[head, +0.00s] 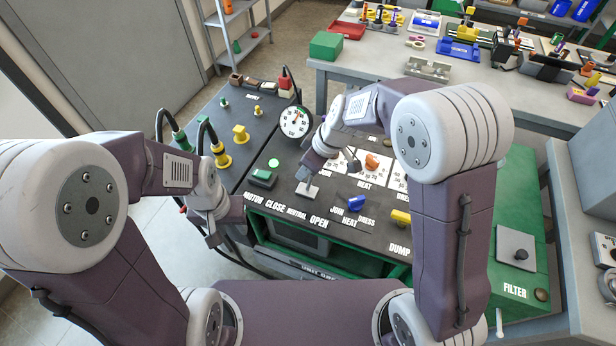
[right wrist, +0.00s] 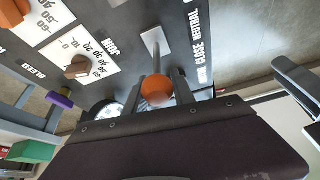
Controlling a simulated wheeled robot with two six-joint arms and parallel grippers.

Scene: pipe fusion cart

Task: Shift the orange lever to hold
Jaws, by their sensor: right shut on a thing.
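The orange lever has a round orange knob (right wrist: 156,91) on a thin metal stem that rises from a pale slotted plate in the dark panel. The plate (head: 307,190) shows in the head view above the words CLOSE, NEUTRAL and OPEN. My right gripper (right wrist: 160,92) has its fingers on both sides of the knob and is shut on it. In the head view the knob is hidden by my right gripper (head: 312,172). No HOLD label can be read. My left gripper (head: 213,232) hangs left of the cart, away from the lever; its fingers are unclear.
A pressure gauge (head: 295,121) and dials with orange pointers (head: 371,161) lie behind. Yellow and green hose fittings (head: 219,154) are on the left. A cluttered workbench (head: 340,70) stands beyond.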

